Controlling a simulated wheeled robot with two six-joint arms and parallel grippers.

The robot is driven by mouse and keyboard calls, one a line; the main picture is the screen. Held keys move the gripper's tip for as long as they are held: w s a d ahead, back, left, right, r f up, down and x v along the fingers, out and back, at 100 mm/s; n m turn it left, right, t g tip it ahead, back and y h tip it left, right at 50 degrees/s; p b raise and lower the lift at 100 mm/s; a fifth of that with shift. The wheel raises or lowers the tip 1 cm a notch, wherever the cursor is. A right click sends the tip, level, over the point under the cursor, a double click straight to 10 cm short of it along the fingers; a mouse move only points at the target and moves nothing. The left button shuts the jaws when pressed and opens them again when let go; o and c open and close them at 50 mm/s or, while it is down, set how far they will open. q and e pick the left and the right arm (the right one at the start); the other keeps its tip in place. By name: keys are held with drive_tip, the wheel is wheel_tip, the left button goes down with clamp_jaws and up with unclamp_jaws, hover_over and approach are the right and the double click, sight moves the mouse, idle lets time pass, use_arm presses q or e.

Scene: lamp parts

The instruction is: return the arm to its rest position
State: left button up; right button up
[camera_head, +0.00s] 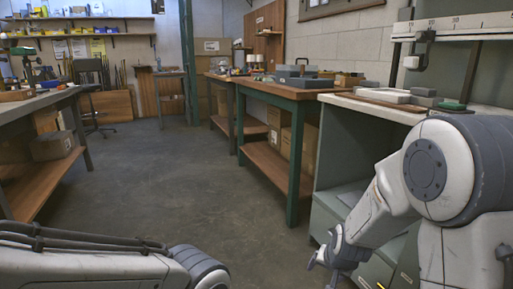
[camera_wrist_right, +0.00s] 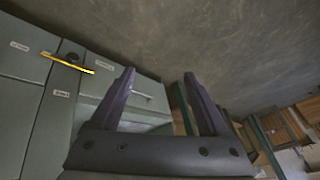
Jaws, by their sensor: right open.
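My right arm (camera_head: 425,180) comes in at the right and bends down in front of the grey cabinet. Its gripper (camera_head: 322,270) points downward, low beside the cabinet front. In the right wrist view the gripper (camera_wrist_right: 158,82) has its two dark fingers spread apart, with nothing between them. Part of the cabinet front and the floor show beyond the fingers. My left arm (camera_head: 90,262) lies across the lower left of the head view; its gripper is out of view.
The grey drawer cabinet (camera_wrist_right: 22,62) stands close to my right gripper, with a yellow strip (camera_wrist_right: 68,63) at its front. A wooden-topped workbench (camera_head: 277,88) stands beyond. Another bench (camera_head: 38,100) is at the left. The concrete floor (camera_head: 165,165) between them is clear.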

drive_tip(key=s+r+n+g, duration=0.3)
drive_tip(key=s+n, duration=0.3)
drive_tip(key=s, duration=0.9)
drive_tip(key=s+a+r+n+g+y+p, duration=0.1)
drive_tip(key=s+a+r+n+g+p, duration=0.1)
drive_tip(key=s+a+r+n+p, duration=0.8)
drive_tip(key=s+a+r+m+p, duration=0.1)
drive_tip(key=r+p, duration=1.6)
drive_tip(key=r, duration=0.3)
drive_tip(key=s+a+r+m+p, duration=0.1)
drive_tip(key=a+r+m+p, duration=0.1)
drive_tip(key=r+p, duration=1.6)
wheel_tip(320, 180, up, 3)
drive_tip(key=shift+s+f+g, duration=0.2)
drive_tip(key=shift+s+g, duration=0.1)
drive_tip(key=shift+s, duration=0.1)
drive_tip(key=shift+a, duration=0.1)
